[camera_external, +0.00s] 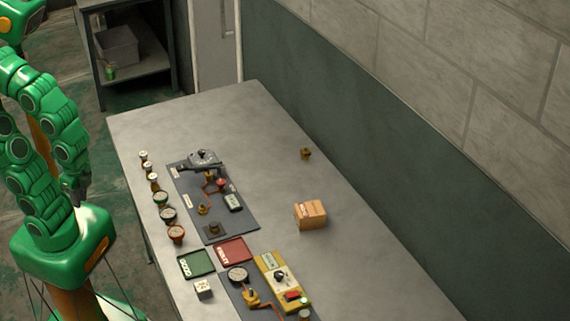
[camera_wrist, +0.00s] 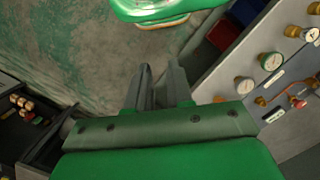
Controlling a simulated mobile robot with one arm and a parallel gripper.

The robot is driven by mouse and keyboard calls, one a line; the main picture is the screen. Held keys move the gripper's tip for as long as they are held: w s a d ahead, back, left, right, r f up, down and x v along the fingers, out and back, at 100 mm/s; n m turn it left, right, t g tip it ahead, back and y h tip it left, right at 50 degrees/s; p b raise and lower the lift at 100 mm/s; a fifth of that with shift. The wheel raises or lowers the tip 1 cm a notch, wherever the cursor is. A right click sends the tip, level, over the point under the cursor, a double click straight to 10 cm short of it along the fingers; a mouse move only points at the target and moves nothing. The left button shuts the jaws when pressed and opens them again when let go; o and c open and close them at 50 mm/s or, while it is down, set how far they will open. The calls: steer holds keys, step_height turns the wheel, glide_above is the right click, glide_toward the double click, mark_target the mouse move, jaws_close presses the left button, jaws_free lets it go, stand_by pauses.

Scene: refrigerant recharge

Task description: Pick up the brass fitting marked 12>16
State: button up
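A small brass fitting (camera_external: 305,153) sits alone on the bare far right part of the grey table (camera_external: 285,120). It is too small for any marking on it to be read. Other brass parts (camera_external: 203,210) show on the dark panel, and their markings cannot be read either. My gripper (camera_external: 82,193) hangs beside the table's left edge, well away from the lone fitting. In the wrist view my gripper (camera_wrist: 160,68) has its two fingers apart with floor showing between them, and holds nothing. The lone fitting cannot be made out in the wrist view.
Several gauges (camera_external: 160,198) line the table's left edge. A dark panel (camera_external: 238,219) carries valves and pipes. A cardboard box (camera_external: 310,214), a green tray (camera_external: 197,263), a red tray (camera_external: 233,251) and a yellow unit (camera_external: 282,278) stand nearby. The table's far end is clear.

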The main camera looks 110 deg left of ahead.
steer(key=o, duration=0.8)
steer(key=shift+w, duration=0.1)
